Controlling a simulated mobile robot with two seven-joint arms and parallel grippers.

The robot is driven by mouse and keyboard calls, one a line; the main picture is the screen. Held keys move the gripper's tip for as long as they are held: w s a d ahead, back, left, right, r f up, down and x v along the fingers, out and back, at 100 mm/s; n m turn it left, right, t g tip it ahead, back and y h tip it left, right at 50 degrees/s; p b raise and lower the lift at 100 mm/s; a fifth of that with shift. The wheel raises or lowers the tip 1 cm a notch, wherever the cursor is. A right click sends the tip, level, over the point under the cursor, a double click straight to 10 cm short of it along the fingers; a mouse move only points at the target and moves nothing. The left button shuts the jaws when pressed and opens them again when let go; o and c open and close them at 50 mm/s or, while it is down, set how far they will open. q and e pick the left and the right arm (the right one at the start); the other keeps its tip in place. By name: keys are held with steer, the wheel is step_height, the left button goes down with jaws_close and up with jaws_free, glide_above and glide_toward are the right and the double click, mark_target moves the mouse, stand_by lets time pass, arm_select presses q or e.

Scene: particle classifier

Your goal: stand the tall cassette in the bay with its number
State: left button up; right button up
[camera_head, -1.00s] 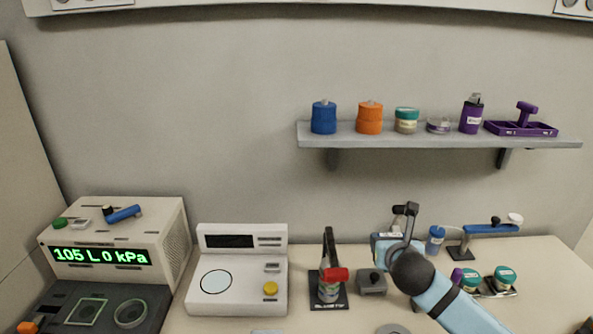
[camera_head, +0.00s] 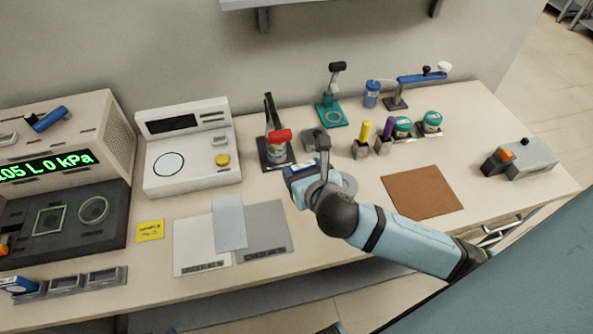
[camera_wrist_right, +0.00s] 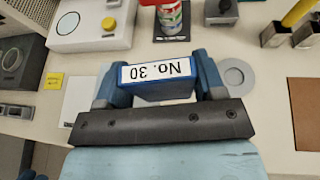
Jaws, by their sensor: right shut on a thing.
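My right gripper (camera_head: 308,182) is shut on a blue cassette (camera_head: 300,168) and holds it over the middle of the table. In the right wrist view the cassette (camera_wrist_right: 158,88) sits between the two blue fingers of the gripper (camera_wrist_right: 158,78). Its white label reads "No. 30" upside down. A grey rack of bays (camera_head: 84,289) stands at the table's front left. A blue cassette with a white label (camera_head: 18,285) is in its left bay; the other bays look empty. Bay numbers are too small to read.
A yellow note (camera_head: 150,231) and flat sheets (camera_head: 200,247) lie between rack and gripper. A white instrument (camera_head: 188,160) and a red-topped can (camera_head: 277,145) on a stand are behind. A brown mat (camera_head: 422,193) lies to the right.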

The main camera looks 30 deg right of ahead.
steer(key=s+a+f+m+h+b, duration=0.1)
steer(key=s+a+f+b, duration=0.15)
steer(key=f, duration=0.35)
steer(key=s+a+f+h+b, duration=0.1)
steer(key=f+b, duration=0.2)
steer(key=f, duration=0.2)
steer(key=shift+g, duration=0.3)
steer(key=r+x, duration=0.1)
steer(key=x, duration=0.4)
steer(key=r+x, duration=0.1)
steer(key=x, duration=0.5)
steer(key=w+r+b+x, duration=0.1)
steer(key=x, duration=0.5)
steer(key=shift+w+d, duration=0.35)
steer(key=shift+d, duration=0.1)
steer(key=shift+f, duration=0.15)
steer(key=o, duration=0.9)
steer(key=shift+f, duration=0.1)
steer(key=shift+o, duration=0.6)
